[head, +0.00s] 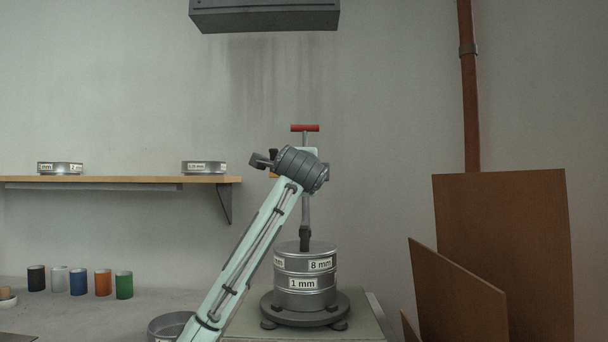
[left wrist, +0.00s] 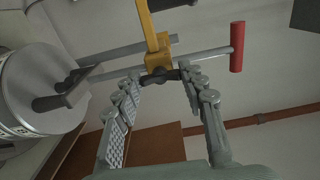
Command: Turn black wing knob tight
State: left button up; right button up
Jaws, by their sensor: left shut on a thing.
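The black wing knob (left wrist: 160,77) sits on a yellow clamp piece (left wrist: 156,35) in the left wrist view. My left gripper (left wrist: 161,73) has its two fingertips on either side of the knob and is shut on it. In the head view my left wrist hides the knob and the fingers; only a bit of yellow (head: 273,175) shows beside it. The clamp is at an upright rod (head: 306,212) with a red crossbar handle (head: 305,128) at its top. How tight the knob is cannot be seen. My right gripper is not in view.
Stacked metal sieves (head: 303,268) stand on a round dark base (head: 270,310) below the wrist. A shelf (head: 120,180) holds two sieve rings at left. Several coloured cups (head: 103,283) stand on the bench. Brown boards (head: 505,250) lean at right. A grey box (head: 265,15) hangs above.

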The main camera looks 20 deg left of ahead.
pick_arm(q)
jog(key=o, duration=1.2)
jog(key=shift+c, duration=0.2)
jog(key=v, duration=1.2)
